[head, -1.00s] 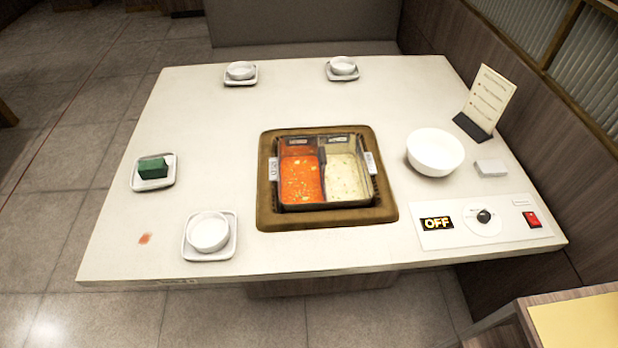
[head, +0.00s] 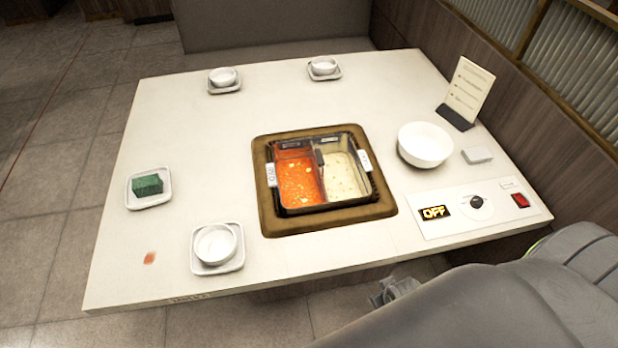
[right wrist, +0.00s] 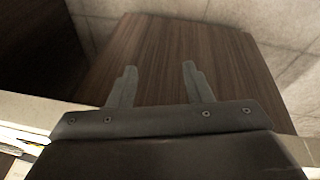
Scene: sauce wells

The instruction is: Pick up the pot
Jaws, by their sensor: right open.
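The pot (head: 297,205) is a metal square pot with two compartments, red broth (head: 298,180) on the left and pale broth (head: 342,176) on the right. It sits in the brown-framed well (head: 285,224) in the middle of the table. White handles are on its left side (head: 271,175) and right side (head: 364,160). My right gripper (right wrist: 156,75) shows open and empty in the right wrist view, with brown wood panelling beyond its fingers. In the head view my right arm is at the bottom right, in front of the table and apart from the pot. My left gripper is out of view.
A large white bowl (head: 425,146), a menu stand (head: 466,92) and a control panel reading OFF (head: 480,208) are on the right. A green sponge (head: 147,185) lies on a left plate. Small bowls on saucers include the front one (head: 214,244). A red stain (head: 149,258) marks the table.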

